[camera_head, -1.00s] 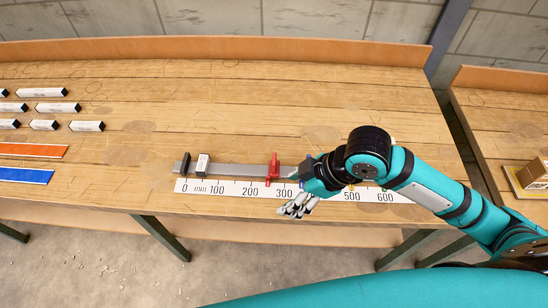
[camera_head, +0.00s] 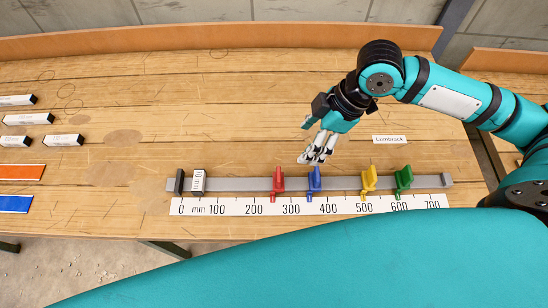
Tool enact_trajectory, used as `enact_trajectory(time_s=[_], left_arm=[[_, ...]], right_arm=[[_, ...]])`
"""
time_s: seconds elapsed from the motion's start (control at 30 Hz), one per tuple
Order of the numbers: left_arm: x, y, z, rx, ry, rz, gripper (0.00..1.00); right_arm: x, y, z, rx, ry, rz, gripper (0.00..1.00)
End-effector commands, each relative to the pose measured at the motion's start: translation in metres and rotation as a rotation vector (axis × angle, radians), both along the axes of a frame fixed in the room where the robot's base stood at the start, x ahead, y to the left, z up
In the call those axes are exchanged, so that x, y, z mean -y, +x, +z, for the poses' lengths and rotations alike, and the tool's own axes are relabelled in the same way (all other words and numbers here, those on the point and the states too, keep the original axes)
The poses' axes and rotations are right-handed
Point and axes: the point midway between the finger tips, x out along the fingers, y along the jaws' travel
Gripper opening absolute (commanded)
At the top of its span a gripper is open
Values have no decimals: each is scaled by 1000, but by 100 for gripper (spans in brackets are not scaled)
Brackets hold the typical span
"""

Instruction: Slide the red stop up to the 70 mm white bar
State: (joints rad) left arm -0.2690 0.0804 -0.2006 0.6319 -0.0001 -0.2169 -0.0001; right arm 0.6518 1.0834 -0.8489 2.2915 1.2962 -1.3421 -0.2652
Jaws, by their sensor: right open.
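The red stop (camera_head: 278,182) sits upright on the grey rail (camera_head: 335,184), between the 200 and 300 marks of the ruler. The white bar (camera_head: 198,183) with a small printed label lies at the rail's left end, beside the black end block (camera_head: 180,182). A clear stretch of rail separates the bar from the red stop. My right gripper (camera_head: 318,152) is open and empty, with its fingers pointing down just behind the blue stop (camera_head: 314,181), to the right of the red stop. Whether it touches the blue stop is unclear. My left gripper is not in view.
A yellow stop (camera_head: 368,181) and a green stop (camera_head: 403,180) stand farther right on the rail. The white ruler (camera_head: 225,207) runs along its front. Several labelled bars, an orange strip (camera_head: 20,172) and a blue strip (camera_head: 14,204) lie at left. The table behind is mostly clear.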

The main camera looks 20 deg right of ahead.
Motion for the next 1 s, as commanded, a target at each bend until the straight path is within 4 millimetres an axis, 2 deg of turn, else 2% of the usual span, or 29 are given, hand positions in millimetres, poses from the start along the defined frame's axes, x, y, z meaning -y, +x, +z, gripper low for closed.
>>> enact_trajectory(time_s=[0.17, 0.3, 0.4, 0.53, 0.77, 1.0], left_arm=[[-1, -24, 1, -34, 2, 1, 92], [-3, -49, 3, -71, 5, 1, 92], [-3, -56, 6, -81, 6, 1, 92], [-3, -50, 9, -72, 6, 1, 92], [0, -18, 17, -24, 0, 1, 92], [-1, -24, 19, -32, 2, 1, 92]], right_arm=[[-9, 1, -20, -6, 2, 1, 69], [-20, 4, -47, -6, 2, 0, 69], [-28, 6, -67, -5, 1, 0, 69], [-38, 9, -94, -4, 1, 1, 69], [-54, 13, -135, -3, -1, 2, 69], [-63, 16, -157, -1, -1, 0, 69]])
